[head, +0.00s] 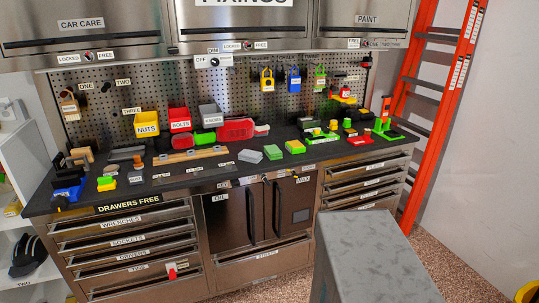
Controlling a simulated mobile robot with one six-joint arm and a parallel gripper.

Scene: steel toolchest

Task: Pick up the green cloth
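A small flat green piece (273,152), which looks like the green cloth, lies on the dark worktop near its front edge, right of centre. It is too small to be certain that it is cloth. A grey block (250,156) lies just left of it, and a green-and-yellow block (295,147) lies just right. My gripper is not in view, so its state and its distance from the cloth do not show.
The dark worktop (220,172) tops a steel chest with drawers and two doors. Behind the green piece are a red case (235,130) and yellow, red and grey bins. An orange ladder (428,100) stands at right. Several small tools crowd both worktop ends.

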